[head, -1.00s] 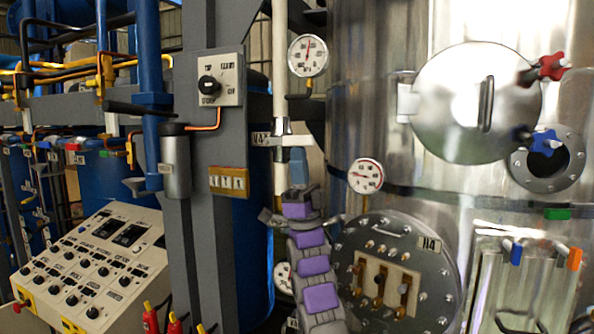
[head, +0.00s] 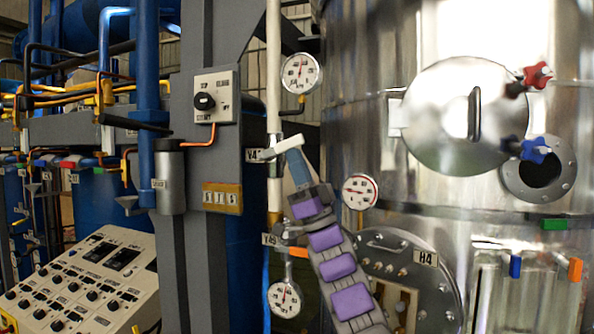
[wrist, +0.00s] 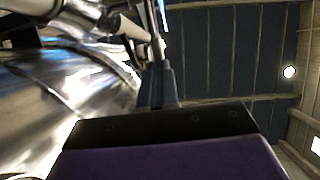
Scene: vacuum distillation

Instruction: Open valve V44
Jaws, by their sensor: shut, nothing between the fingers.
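The valve tagged "V4", with its last digit hidden (head: 255,155), sits on the white vertical pipe right of the grey column. Its pale lever (head: 288,145) slants up to the right from the pipe. My gripper (head: 293,155) is right of the pipe, its narrow blue-grey fingers pointing up with their tips at the underside of the lever. I cannot tell whether they touch it. In the wrist view the fingers (wrist: 157,85) are together and hold nothing; a pale pipe (wrist: 128,28) passes to their upper left.
A lower valve tagged "V45" (head: 270,240) is on the same pipe, close to my arm. Gauges (head: 300,73) (head: 360,191) (head: 284,299) surround the area. The large steel vessel (head: 400,40) stands close on the right, the grey column (head: 203,270) on the left.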

